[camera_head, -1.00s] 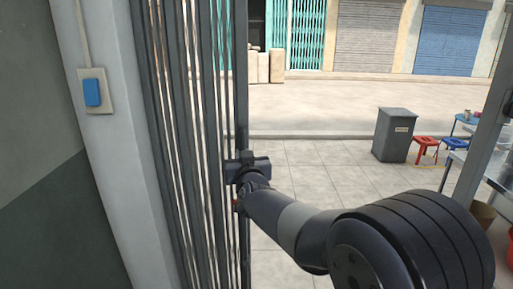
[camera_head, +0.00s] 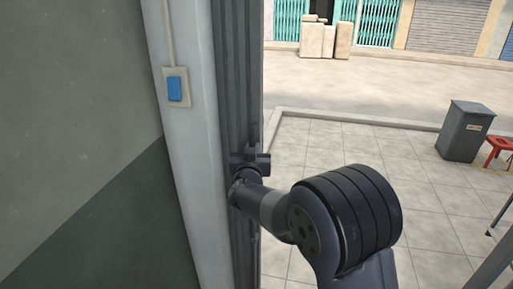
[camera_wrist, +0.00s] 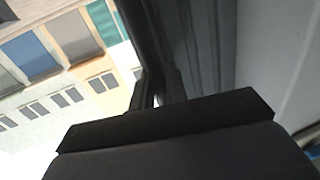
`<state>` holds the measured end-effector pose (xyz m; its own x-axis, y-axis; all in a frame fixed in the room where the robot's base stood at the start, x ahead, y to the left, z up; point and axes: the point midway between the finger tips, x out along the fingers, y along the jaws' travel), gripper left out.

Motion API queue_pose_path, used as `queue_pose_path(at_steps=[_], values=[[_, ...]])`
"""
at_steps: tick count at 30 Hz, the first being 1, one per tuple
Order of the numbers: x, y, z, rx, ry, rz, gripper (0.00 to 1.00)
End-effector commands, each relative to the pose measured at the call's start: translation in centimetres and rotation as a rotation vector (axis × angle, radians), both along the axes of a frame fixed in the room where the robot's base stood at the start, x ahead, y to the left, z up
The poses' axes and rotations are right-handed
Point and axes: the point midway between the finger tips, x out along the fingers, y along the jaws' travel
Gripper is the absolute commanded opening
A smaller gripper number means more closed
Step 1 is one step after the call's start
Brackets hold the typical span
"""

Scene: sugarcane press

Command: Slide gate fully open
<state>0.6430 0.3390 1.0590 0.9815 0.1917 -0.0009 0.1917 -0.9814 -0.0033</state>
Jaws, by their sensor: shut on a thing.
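The gate (camera_head: 240,100) is a dark grey folding metal gate with upright slats. In the head view its slats are bunched tightly together against the pale pillar, and the doorway to their right is clear. My gripper (camera_head: 250,160) is shut on the gate's leading edge at about mid-height, with my arm reaching in from the right. The fingertips are mostly hidden by the gripper's own body. In the wrist view the gate's dark slats (camera_wrist: 200,50) rise just beyond the gripper's dark body.
A pale pillar (camera_head: 195,130) with a blue switch (camera_head: 175,89) stands left of the gate. Outside is open tiled paving, with a grey bin (camera_head: 464,131) and a red stool (camera_head: 497,150) at the right. Cardboard-coloured boxes (camera_head: 325,40) stand across the street.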

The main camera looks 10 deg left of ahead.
Motion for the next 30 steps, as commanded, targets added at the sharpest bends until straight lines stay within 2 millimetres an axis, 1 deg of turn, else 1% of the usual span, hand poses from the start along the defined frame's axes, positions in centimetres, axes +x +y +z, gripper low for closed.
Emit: queue_pose_path(at_steps=[1, 6, 7, 8, 20, 23, 26, 30], values=[[-0.1, 0.5, 0.4, 0.001, -0.007, 0.01, 0.0], [-0.1, 0.5, 0.5, 0.002, -0.008, 0.011, 0.0], [-0.1, 0.5, 0.5, 0.002, -0.008, 0.011, 0.17], [-0.1, 0.5, 0.5, 0.002, -0.008, 0.011, 0.19], [-0.2, 0.3, 0.3, 0.001, -0.004, 0.008, 0.19], [-0.8, 0.3, 0.2, 0.001, -0.003, 0.009, 0.19], [-2.0, 0.0, 0.2, 0.001, -0.004, 0.009, 0.19], [-4.6, -0.5, 0.1, 0.001, -0.003, 0.01, 0.19]])
